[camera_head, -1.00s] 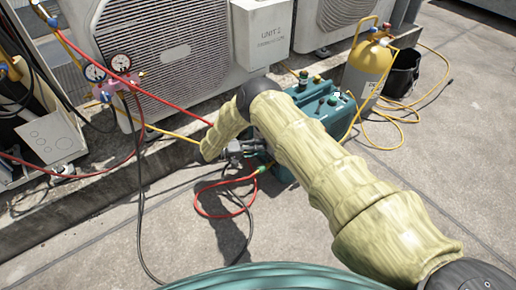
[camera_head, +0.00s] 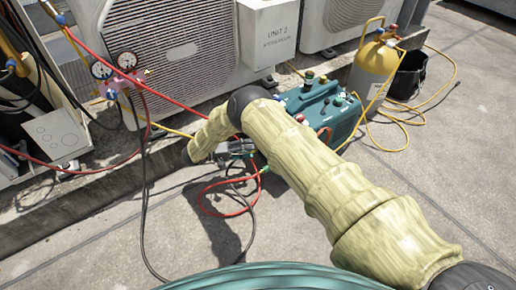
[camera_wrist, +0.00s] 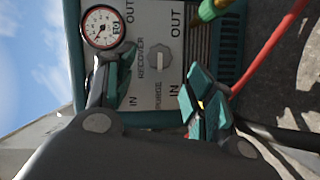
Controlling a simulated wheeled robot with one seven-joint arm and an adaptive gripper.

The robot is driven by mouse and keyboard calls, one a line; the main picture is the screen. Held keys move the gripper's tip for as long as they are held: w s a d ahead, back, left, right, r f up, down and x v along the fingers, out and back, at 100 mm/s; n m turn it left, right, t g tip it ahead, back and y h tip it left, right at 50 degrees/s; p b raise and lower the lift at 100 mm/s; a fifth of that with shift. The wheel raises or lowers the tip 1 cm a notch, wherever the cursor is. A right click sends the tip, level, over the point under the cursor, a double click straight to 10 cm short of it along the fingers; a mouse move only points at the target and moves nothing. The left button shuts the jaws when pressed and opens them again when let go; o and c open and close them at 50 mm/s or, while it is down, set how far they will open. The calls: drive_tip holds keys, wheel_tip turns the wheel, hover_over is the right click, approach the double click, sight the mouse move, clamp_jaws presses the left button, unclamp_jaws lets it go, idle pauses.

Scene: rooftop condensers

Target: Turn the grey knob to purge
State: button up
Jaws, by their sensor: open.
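The grey knob (camera_wrist: 158,56) sits on the front panel of a teal machine (camera_head: 330,112), between gauge and hose fitting in the wrist view. The words RECOVER and PURGE are printed beside it; a pale mark on it faces the lower side of the picture, but its exact setting is hard to read. My gripper (camera_wrist: 160,86) is open, with one teal-padded finger left of the knob and one lower right of it. The fingers appear apart from the knob. In the head view my gripper (camera_head: 238,147) is at the machine's left end, and the knob is hidden.
A pressure gauge (camera_wrist: 102,27) is close to the left finger. A green-yellow hose fitting (camera_wrist: 210,9) and a red hose (camera_wrist: 270,48) are near the right finger. A yellow cylinder (camera_head: 373,62) stands behind the machine. Loose hoses lie on the concrete.

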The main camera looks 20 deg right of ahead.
drive_tip(key=shift+a+r, duration=0.15)
drive_tip(key=shift+a, duration=1.15)
drive_tip(key=shift+a+r, duration=0.1)
drive_tip(key=shift+a, duration=1.2)
